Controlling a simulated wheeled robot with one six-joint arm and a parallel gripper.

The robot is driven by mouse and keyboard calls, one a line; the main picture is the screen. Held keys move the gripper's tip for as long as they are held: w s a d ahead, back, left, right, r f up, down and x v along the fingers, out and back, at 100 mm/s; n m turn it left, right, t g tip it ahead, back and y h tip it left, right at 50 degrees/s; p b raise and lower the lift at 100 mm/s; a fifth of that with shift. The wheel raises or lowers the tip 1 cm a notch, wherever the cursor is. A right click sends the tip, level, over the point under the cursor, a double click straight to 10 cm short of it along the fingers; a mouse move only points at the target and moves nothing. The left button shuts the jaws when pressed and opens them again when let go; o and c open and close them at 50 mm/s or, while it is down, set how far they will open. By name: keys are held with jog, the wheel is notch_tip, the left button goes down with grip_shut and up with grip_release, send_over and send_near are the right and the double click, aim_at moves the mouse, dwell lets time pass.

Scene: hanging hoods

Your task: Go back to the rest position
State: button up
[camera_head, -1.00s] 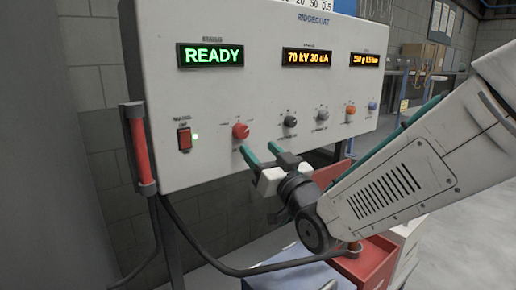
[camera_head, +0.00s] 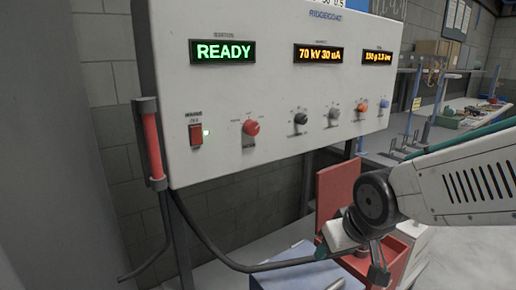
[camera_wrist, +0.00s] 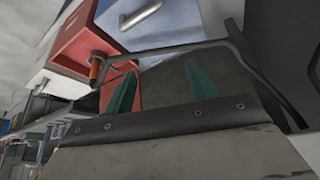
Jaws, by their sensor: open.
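My gripper (camera_head: 336,234) is in front of and below the right part of the control panel (camera_head: 240,165), near the red box, clear of the knobs. Its fingers are partly hidden by the wrist in the head view. In the wrist view my gripper (camera_wrist: 160,86) shows two teal fingers standing apart with nothing between them. My arm comes in from the right edge. The panel's red knob (camera_head: 251,128) stands free, and the left display (camera_head: 222,52) reads READY in green.
A red box with a raised lid (camera_head: 328,195) is close behind my gripper. A black cable (camera_head: 215,248) loops below the panel. A red bar handle (camera_head: 153,146) is on the panel's left side.

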jog(key=s+d+r+m+g, duration=0.1)
jog(key=s+d+r, duration=0.1)
jog(key=s, duration=0.3)
jog(key=s+d+r+m+g+h, duration=0.1)
jog(key=s+d+r, duration=0.1)
jog(key=s+d, duration=0.3)
jog(key=s+d+r+m+g, duration=0.1)
jog(key=s+d+r, duration=0.1)
jog(key=s, duration=0.5)
jog(key=shift+d+r+g, duration=0.2)
jog(key=shift+d+g, duration=0.2)
jog(key=shift+d, duration=0.3)
